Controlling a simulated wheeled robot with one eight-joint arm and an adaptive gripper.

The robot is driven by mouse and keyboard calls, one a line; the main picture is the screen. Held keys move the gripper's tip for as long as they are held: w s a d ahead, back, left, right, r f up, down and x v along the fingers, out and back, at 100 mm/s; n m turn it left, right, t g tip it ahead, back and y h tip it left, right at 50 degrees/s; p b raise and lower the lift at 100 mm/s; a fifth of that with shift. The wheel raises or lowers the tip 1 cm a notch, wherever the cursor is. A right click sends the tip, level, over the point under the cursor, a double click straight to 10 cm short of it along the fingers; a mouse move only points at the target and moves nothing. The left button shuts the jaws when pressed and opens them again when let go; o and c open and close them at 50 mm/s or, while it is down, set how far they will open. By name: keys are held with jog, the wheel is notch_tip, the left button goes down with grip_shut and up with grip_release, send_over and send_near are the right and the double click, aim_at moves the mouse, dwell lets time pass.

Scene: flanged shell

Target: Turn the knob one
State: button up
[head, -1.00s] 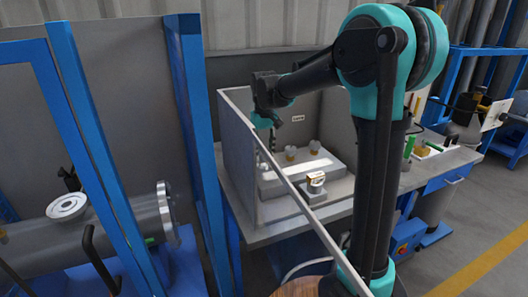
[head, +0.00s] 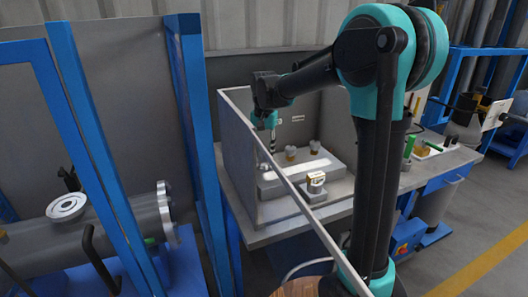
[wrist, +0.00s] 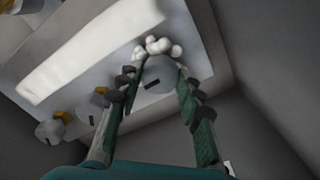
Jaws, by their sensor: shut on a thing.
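A grey round knob (wrist: 160,75) with a dark mark on its face sits between my fingers in the wrist view. My gripper (wrist: 157,88) is shut on it, with one green, dark-padded finger on each side. In the head view my gripper (head: 272,146) reaches down to the left end of the grey panel box (head: 330,170), and the held knob is hidden there. Two other knobs, one (wrist: 100,98) nearer and one (wrist: 50,131) farther, stand in a row to the left, each by a yellow piece. They also show in the head view (head: 290,153) (head: 314,150).
A white cluster (wrist: 158,46) lies just beyond the held knob. A bright white strip (wrist: 85,50) crosses the box. A grey partition (head: 238,150) stands close left of my gripper. A small block with a yellow part (head: 315,182) sits in front of the box.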

jog(key=shift+m, duration=0.4)
jog(key=o, duration=1.2)
jog(key=shift+c, duration=0.2)
notch_tip(320, 180, up, 12)
